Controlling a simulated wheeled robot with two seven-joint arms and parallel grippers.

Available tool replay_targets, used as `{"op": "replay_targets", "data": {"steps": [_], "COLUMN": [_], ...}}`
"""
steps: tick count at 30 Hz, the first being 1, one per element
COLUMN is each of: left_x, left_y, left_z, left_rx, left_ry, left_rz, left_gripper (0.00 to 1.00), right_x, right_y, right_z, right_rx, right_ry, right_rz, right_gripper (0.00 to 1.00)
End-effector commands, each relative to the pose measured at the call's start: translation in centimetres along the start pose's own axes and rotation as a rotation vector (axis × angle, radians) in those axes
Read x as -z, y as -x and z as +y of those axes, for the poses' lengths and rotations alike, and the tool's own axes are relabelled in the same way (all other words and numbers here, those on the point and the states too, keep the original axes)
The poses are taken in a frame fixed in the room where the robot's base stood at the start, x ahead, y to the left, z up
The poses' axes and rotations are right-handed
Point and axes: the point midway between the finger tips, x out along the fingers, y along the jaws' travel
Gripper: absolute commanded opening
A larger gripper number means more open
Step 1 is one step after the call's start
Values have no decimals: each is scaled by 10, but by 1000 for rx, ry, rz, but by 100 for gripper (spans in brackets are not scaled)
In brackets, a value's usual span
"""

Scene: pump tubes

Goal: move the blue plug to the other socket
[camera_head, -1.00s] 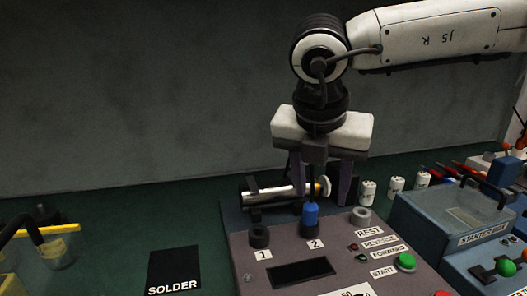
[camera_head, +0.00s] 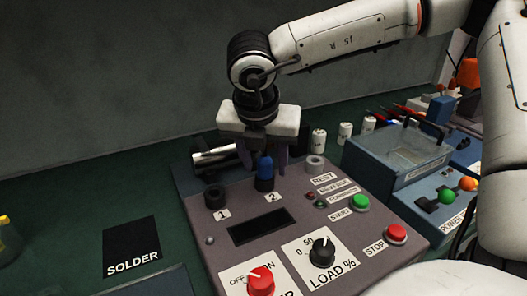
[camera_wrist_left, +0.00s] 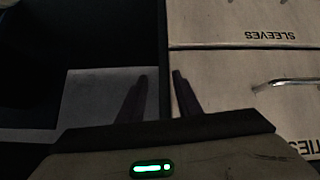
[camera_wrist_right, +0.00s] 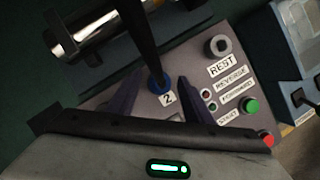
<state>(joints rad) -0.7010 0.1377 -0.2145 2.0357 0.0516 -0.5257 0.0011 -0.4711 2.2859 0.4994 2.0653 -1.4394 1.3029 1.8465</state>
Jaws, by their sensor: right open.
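The blue plug (camera_head: 264,175) stands upright in socket 2 on the grey console (camera_head: 196,243). In the right wrist view the plug (camera_wrist_right: 158,87), its dark cable rising toward the camera, lies between the finger tips. My right gripper (camera_head: 264,158) is open above and just behind the plug, one finger on either side; contact cannot be told. Socket 1 (camera_head: 215,197), a dark ring left of the plug, is empty. The grey REST socket (camera_head: 314,165), right of the plug, is empty too. My left gripper (camera_wrist_left: 160,76) shows only in its wrist view, with its fingers apart and nothing between them.
A metal cylinder (camera_wrist_right: 88,27) lies behind the sockets. Red and black knobs and buttons sit on the console front. A blue-grey starter box (camera_head: 385,165) stands right of the console. Labelled boxes (camera_wrist_left: 240,62) lie below my left gripper.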

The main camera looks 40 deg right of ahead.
Motion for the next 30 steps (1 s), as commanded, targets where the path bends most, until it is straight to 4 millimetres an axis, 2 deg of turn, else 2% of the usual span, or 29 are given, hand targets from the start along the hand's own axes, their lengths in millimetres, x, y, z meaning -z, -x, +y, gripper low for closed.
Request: {"op": "replay_targets", "data": {"steps": [9, 11, 17, 18, 22, 30], "left_x": [3, 3, 3, 3, 3, 3], "left_y": [0, 0, 0, 0, 0, 0], "left_z": [0, 0, -1, -1, -1, -1], "left_rx": [0, 1, 1, 1, 1, 1], "left_ry": [-1, -1, -1, -1, -1, -1], "left_rz": [6, 6, 7, 7, 7, 7], "left_gripper": [31, 31, 31, 31, 31, 31], "right_x": [0, 0, 0, 0, 0, 0], "right_y": [-4, -4, -3, -3, -3, -3], "right_z": [0, 0, 0, 0, 0, 0], "right_rx": [0, 0, 0, 0, 0, 0], "right_ry": [-1, -1, -1, 0, 0, 0], "right_rz": [0, 0, 0, 0, 0, 0], "right_gripper": [46, 38, 4, 22, 0, 0]}}
